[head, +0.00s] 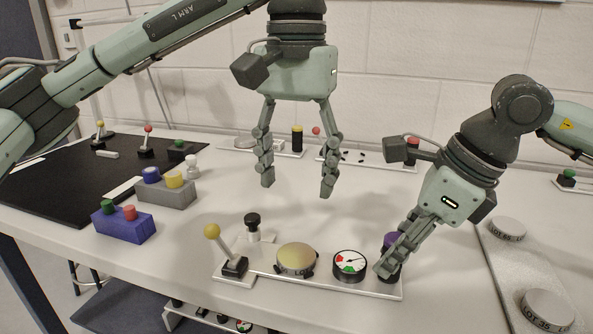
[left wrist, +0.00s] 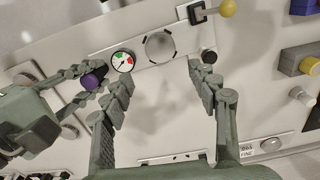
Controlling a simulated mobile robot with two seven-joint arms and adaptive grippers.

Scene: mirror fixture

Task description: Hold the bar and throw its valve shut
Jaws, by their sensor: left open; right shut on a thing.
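The bar (head: 322,281) is a pale plate near the table's front edge. It carries a valve lever (head: 222,248) with a yellow ball, tilted to the left, a gold round disc (head: 297,258), a dial gauge (head: 349,265) and a purple knob (head: 390,240). My right gripper (head: 388,268) is shut on the purple knob, partly hiding it. My left gripper (head: 297,190) is open and empty, in the air behind the bar. In the left wrist view, the lever's yellow ball (left wrist: 228,8) lies beyond the open fingers, up and right, and the gauge (left wrist: 122,61) shows left.
A black knob (head: 253,224) stands just behind the lever. Blue (head: 125,224) and grey (head: 165,192) blocks with coloured pegs are at left beside a black mat (head: 50,180). A tray with round lots (head: 507,228) is at right. Other fixtures line the wall. The middle table is clear.

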